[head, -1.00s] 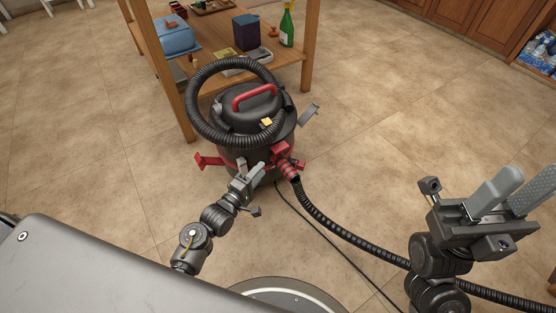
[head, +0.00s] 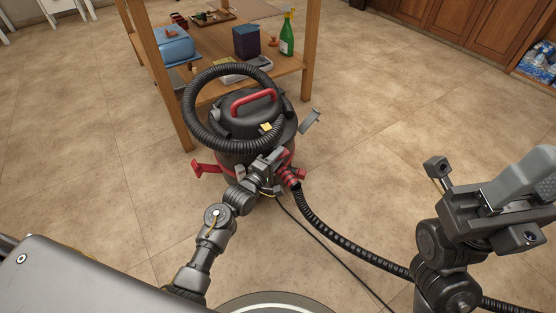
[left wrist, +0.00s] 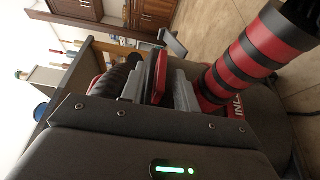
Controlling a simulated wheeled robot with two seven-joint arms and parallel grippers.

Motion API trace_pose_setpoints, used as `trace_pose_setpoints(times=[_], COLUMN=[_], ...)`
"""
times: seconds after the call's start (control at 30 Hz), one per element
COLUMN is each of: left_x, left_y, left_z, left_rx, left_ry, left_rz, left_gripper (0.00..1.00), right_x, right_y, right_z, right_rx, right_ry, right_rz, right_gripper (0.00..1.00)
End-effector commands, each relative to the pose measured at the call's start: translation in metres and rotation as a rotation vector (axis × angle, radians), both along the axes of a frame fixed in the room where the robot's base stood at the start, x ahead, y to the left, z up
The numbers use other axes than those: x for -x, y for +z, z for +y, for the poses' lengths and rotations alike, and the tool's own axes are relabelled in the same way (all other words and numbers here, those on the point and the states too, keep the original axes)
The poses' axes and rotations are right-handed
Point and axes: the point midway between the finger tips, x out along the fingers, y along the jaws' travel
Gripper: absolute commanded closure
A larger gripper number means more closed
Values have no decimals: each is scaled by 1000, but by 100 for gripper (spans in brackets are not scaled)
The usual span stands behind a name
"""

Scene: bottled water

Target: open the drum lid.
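The drum (head: 235,172) is a dark vacuum drum with a black lid (head: 262,117) and a red carry handle (head: 253,98). The lid sits on the drum. A red latch (head: 206,167) sticks out at the left, and a grey lever (head: 312,121) sticks out at the right. My left gripper (head: 272,158) is at the drum's front, beside the red hose inlet (head: 289,176). In the left wrist view, its grey fingers stand on either side of a red part (left wrist: 158,78), with narrow gaps. My right gripper (head: 522,185) is raised at the right, empty, its fingers apart.
A black hose (head: 190,120) loops over the lid, and another (head: 345,243) runs from the inlet to the lower right. A wooden shelf (head: 185,95) with a green bottle (head: 287,35) stands close behind. The floor (head: 400,110) to the right is clear.

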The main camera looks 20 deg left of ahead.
Motion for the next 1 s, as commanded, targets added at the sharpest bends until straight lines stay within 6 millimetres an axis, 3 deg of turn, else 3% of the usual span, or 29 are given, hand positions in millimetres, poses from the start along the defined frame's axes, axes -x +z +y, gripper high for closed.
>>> trace_pose_setpoints(times=[0.23, 0.5, 0.83, 1.0], left_x=[-1, -1, -1, -2], left_y=[0, 0, 1, 13], left_z=[-1, -1, -1, -4], left_rx=[0, 0, 1, 17], left_ry=[0, -1, -1, -7], left_rz=[1, 1, 3, 15], left_gripper=[69, 100, 100, 100], right_x=[0, 0, 0, -2], right_y=[0, 0, 2, 2], right_z=[0, 0, 0, -6], right_rx=[1, 1, 0, -8], right_ry=[1, 1, 0, -18], right_rz=[-1, 0, -1, 29], right_gripper=[64, 64, 64, 64])
